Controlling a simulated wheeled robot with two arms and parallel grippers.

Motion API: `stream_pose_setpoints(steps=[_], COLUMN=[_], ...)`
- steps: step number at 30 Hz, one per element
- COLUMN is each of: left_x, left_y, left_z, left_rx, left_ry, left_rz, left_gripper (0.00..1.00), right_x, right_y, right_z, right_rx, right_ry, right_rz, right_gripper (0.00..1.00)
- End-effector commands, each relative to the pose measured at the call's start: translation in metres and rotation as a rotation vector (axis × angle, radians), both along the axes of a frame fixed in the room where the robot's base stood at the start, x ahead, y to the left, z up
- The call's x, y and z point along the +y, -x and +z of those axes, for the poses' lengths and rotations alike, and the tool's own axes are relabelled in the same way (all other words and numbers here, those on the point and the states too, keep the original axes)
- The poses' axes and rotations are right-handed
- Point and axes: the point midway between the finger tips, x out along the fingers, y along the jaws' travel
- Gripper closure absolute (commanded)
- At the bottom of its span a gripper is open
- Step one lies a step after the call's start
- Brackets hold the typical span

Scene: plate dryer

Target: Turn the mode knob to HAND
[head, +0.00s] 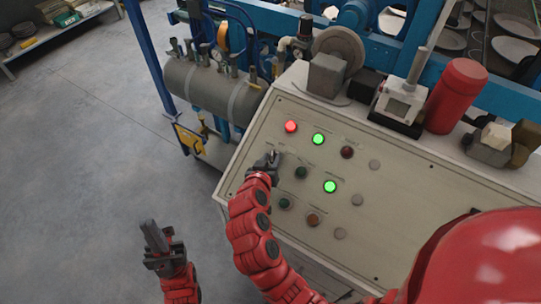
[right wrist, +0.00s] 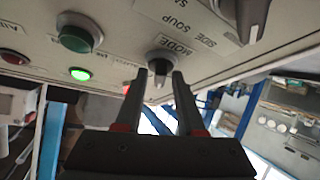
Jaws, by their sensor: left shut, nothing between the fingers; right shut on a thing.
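The mode knob (right wrist: 159,68), a dark-collared knob with a lighter grip, sits beside the printed word MODE in the right wrist view. My right gripper (right wrist: 157,78) has its two fingers on either side of the knob's grip and is shut on it. In the head view my right gripper (head: 270,158) is at the upper left of the sloped control panel (head: 400,215) and hides the knob. The HAND mark and the knob's pointing direction cannot be read. My left gripper (head: 150,232) is shut and empty over the floor, left of the panel.
A lit red lamp (head: 291,126) and lit green lamps (head: 318,139) (head: 330,187) are near my right gripper, among dark green and red buttons. Another dark knob (right wrist: 248,12) is close by in the right wrist view. A red cylinder (head: 457,97) stands behind the panel.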

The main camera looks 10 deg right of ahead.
Motion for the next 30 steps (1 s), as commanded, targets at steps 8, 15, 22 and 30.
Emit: stream_pose_setpoints(steps=[8,15,22,30], left_x=[0.000,0.000,0.000,0.000], left_y=[0.000,0.000,0.000,0.000], left_z=[0.023,0.033,0.036,0.035], left_rx=[0.000,0.000,0.000,0.000], left_ry=[0.000,0.000,0.000,0.000], left_rz=[0.000,0.000,0.000,0.000], left_gripper=[1.00,1.00,1.00,1.00], right_x=[-0.003,-0.003,-0.003,-0.003], right_y=[0.001,0.001,0.001,0.001], right_z=[0.004,0.002,0.000,0.000], right_rx=[0.072,0.108,0.123,0.125], right_ry=[0.071,0.107,0.120,0.121], right_rz=[0.167,0.257,0.290,0.294], right_gripper=[1.00,1.00,1.00,1.00])
